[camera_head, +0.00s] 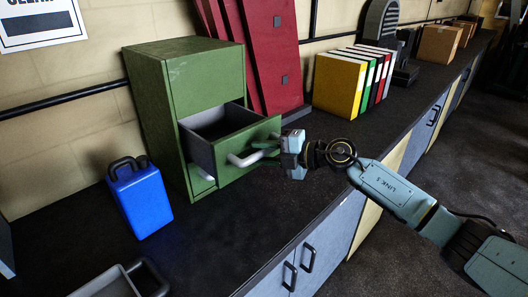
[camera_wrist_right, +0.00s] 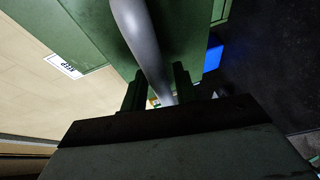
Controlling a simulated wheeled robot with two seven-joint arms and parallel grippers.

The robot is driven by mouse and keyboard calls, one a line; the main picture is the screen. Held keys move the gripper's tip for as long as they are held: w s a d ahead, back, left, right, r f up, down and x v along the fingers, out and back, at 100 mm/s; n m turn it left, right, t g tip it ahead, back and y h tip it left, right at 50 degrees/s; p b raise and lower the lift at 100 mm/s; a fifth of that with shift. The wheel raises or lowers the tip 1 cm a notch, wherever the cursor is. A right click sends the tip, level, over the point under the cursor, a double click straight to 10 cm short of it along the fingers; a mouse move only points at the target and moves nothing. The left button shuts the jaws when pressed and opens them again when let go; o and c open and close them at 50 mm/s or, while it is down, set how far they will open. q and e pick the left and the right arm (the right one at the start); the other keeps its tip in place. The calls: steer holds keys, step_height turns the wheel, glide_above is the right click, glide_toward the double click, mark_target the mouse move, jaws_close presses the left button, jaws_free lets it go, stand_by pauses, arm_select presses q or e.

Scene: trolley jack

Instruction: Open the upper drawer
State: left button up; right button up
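A green cabinet (camera_head: 150,95) stands on the dark counter against the wall. Its upper drawer (camera_head: 238,155) is pulled well out, and its empty-looking dark inside shows. The drawer's grey bar handle (camera_head: 244,159) is on its front; it also shows large in the right wrist view (camera_wrist_right: 145,45). My right gripper (camera_head: 279,151) is at the right end of this handle. In the right wrist view the handle runs between the two fingers (camera_wrist_right: 160,90), which sit close on either side, apparently shut on it. A lower drawer with its own handle (camera_head: 204,175) is closed. My left gripper is not in view.
A blue canister (camera_head: 141,197) stands left of the cabinet, and a grey tray (camera_head: 108,285) lies at the front left. Red panels (camera_head: 272,50) lean behind the cabinet. Colored binders (camera_head: 340,85) stand to the right. The counter below the open drawer is clear.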

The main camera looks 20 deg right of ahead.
steer(key=shift+o, duration=0.9)
steer(key=shift+s+d, duration=0.1)
steer(key=shift+d, duration=0.05)
steer(key=b+v, duration=0.3)
steer(key=v, duration=1)
steer(key=shift+r, duration=0.15)
